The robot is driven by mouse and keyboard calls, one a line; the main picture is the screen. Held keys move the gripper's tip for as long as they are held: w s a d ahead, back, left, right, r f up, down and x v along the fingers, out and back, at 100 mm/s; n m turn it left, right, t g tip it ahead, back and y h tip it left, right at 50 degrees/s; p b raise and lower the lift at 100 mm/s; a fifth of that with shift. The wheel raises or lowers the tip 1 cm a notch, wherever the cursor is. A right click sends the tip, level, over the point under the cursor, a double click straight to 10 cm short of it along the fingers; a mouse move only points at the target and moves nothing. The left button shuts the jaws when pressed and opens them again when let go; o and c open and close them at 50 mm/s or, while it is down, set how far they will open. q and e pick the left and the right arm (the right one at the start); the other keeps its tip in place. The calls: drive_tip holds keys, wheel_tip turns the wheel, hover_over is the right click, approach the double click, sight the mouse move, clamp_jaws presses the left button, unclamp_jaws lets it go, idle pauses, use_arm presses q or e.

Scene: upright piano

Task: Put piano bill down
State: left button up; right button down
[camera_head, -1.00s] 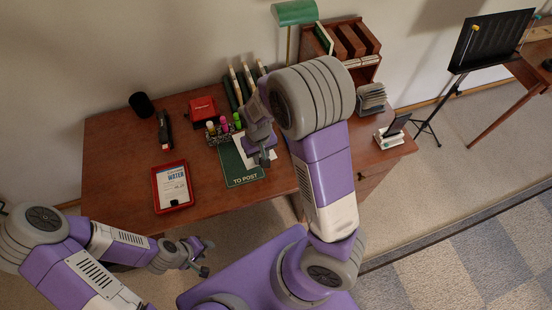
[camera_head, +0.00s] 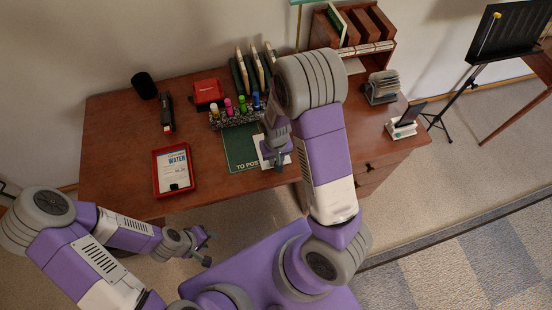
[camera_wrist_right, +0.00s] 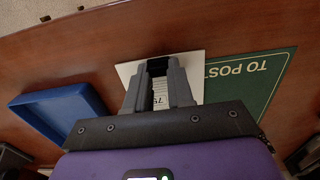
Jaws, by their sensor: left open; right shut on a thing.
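A white printed sheet, probably the piano bill (camera_wrist_right: 195,66), is between the fingers of my right gripper (camera_wrist_right: 160,72), which is shut on it. The sheet overlaps the left edge of the green "TO POST" mat (camera_wrist_right: 245,80) in the wrist view. I cannot tell whether it touches the desk. In the head view the right gripper (camera_head: 279,160) is over the mat's right side, and the mat (camera_head: 239,147) is partly covered. My left gripper (camera_head: 204,249) is open and empty in front of the desk. A red tray (camera_head: 158,182) holds a "WATER" bill (camera_head: 173,166).
A blue tray (camera_wrist_right: 60,115) lies left of the sheet in the wrist view; my right arm hides it in the head view. A phone stand (camera_head: 402,129) is at right.

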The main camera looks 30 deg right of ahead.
drive_tip(key=c, duration=1.4)
unclamp_jaws()
drive_tip(key=shift+f, duration=0.1)
drive_tip(key=o, duration=0.4)
wheel_tip(320, 180, up, 12)
drive_tip(key=p, duration=0.4)
drive_tip(key=shift+r, duration=0.2)
drive_tip(key=shift+s, duration=0.1)
